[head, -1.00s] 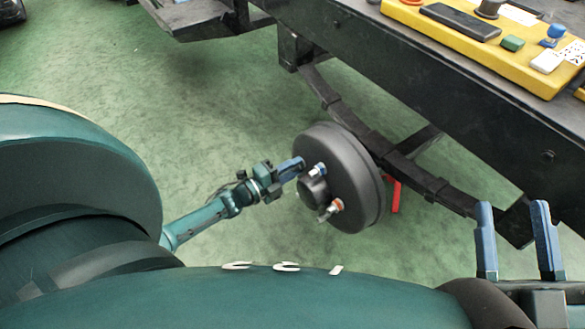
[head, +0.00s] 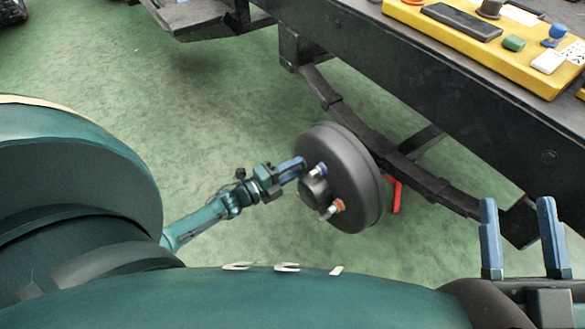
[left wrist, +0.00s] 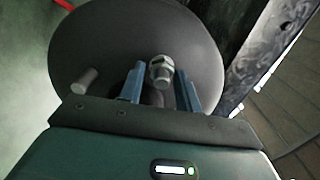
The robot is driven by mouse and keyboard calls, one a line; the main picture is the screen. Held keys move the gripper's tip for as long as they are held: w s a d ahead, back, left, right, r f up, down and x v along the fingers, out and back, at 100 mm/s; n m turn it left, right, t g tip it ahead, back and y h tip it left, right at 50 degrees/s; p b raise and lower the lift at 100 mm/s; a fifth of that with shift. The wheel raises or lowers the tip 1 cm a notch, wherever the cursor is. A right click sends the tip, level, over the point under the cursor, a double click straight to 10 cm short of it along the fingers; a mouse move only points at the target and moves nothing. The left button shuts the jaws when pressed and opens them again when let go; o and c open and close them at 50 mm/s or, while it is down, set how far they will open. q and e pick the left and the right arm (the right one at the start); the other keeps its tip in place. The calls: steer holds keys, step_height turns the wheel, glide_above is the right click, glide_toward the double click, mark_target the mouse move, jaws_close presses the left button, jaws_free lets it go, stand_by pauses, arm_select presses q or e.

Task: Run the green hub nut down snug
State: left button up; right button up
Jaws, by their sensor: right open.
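The dark wheel hub drum (head: 352,185) stands at the centre of the head view. A blue-marked stud end (head: 319,169) and an orange-marked one (head: 337,206) show on its face. I make out no green nut on the hub. My left gripper (head: 297,165) is at the hub face. In the left wrist view its blue fingers (left wrist: 160,88) stand open on either side of a metallic nut (left wrist: 161,69), with gaps visible. A bare stud (left wrist: 86,81) is to their left. My right gripper (head: 520,235) is open and empty at the lower right.
A dark chassis rail (head: 440,90) and a leaf spring (head: 390,155) run beside the drum. A red part (head: 396,195) shows behind it. A yellow tray (head: 412,15) with small items, including a green block (head: 514,43), sits on the rail.

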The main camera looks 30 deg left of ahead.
arm_select(q)
steer(key=p+v, duration=0.3)
steer(key=v, duration=1)
arm_select(e)
steer(key=f+m+h, duration=0.1)
steer(key=s+f+m+g+h, duration=0.1)
steer(key=f, duration=0.1)
steer(key=shift+g, duration=0.3)
arm_select(q)
steer(key=shift+s, duration=0.1)
arm_select(e)
steer(key=shift+a, duration=0.1)
